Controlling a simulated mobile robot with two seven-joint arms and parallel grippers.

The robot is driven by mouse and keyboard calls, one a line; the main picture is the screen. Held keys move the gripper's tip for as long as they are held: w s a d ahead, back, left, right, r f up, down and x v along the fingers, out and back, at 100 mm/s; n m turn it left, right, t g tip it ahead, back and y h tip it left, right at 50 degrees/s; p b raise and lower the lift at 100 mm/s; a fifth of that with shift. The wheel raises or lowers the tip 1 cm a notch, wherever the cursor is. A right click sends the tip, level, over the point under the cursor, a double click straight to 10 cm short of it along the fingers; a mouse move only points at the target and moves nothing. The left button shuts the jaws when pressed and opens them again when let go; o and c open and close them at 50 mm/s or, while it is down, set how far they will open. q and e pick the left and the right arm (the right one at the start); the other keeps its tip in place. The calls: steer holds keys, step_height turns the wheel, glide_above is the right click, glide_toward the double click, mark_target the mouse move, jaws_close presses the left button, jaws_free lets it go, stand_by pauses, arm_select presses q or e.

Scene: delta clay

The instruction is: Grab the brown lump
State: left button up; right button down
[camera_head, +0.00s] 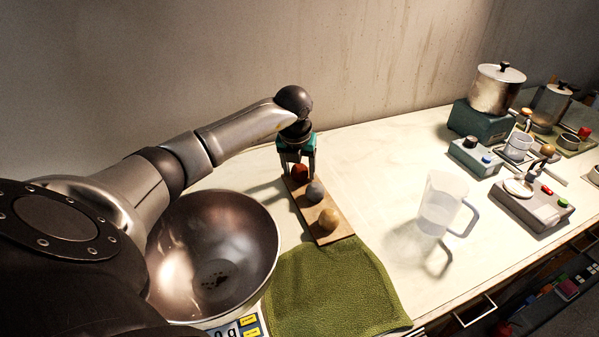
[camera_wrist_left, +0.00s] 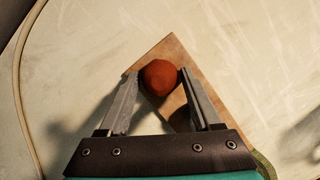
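A reddish-brown lump (camera_head: 300,172) sits at the far end of a narrow wooden board (camera_head: 335,235). On the same board lie a grey lump (camera_head: 315,190) in the middle and a tan lump (camera_head: 328,218) at the near end. My left gripper (camera_head: 298,170) points down over the far end of the board. In the left wrist view the reddish-brown lump (camera_wrist_left: 160,77) shows between and just beyond the fingertips of the open left gripper (camera_wrist_left: 160,76). I cannot tell whether the fingers touch it. My right gripper is not in view.
A large metal bowl (camera_head: 225,235) stands left of the board on a scale (camera_head: 240,329). A green towel (camera_head: 335,290) lies in front. A clear pitcher (camera_head: 440,205) stands to the right. Pots and lab devices (camera_head: 532,203) fill the far right. The counter (camera_head: 385,160) behind the pitcher is clear.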

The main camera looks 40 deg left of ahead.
arm_select(q)
jaws_close()
stand_by(0.3)
steer(key=shift+r, duration=0.1)
